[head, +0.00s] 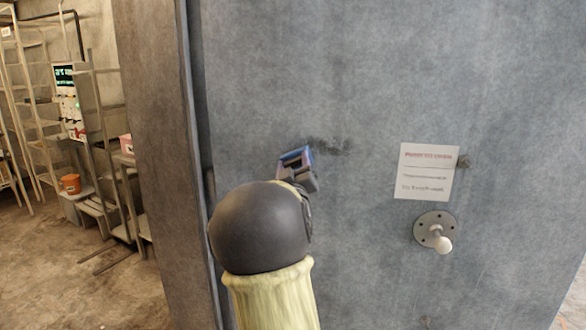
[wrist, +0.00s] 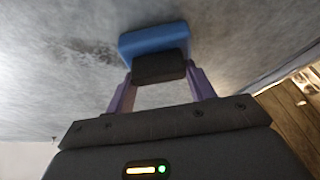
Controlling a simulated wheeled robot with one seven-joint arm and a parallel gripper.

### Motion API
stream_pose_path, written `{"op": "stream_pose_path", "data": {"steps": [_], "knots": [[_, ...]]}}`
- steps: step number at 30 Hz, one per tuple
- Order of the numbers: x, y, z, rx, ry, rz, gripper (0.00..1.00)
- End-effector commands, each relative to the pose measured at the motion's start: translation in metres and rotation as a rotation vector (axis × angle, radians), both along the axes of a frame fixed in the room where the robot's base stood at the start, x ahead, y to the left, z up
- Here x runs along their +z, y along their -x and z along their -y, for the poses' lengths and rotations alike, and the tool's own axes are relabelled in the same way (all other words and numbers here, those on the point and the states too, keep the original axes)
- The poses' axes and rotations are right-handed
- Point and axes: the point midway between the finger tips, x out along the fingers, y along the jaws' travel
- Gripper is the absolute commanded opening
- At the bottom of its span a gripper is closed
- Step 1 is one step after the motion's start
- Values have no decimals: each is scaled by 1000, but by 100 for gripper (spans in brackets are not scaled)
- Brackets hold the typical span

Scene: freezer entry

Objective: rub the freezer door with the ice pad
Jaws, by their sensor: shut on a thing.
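The freezer door (head: 375,85) is a large grey, mottled panel filling most of the head view. It also fills the upper part of the wrist view (wrist: 230,25). A dark smudge (head: 328,146) marks it, and the smudge shows left of the pad in the wrist view (wrist: 85,55). The ice pad (wrist: 152,42) is blue with a dark block behind it. My gripper (wrist: 160,82) is shut on the dark block, with the blue face toward the door. The pad (head: 296,155) is just left of the smudge in the head view. I cannot tell whether it touches the door.
A paper sign (head: 426,172) and a round metal plate with a white knob (head: 437,236) are on the door to the right. A dark spot (head: 463,162) is beside the sign.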

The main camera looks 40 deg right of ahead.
Motion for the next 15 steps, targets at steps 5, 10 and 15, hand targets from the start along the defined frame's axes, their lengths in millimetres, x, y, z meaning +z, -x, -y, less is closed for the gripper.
{"op": "stream_pose_path", "data": {"steps": [5, 10, 15], "knots": [[5, 0, -1, 1, 0, -1, 29], [5, 0, 0, 1, 0, -1, 29], [3, 4, 4, -1, 0, 1, 29]]}}
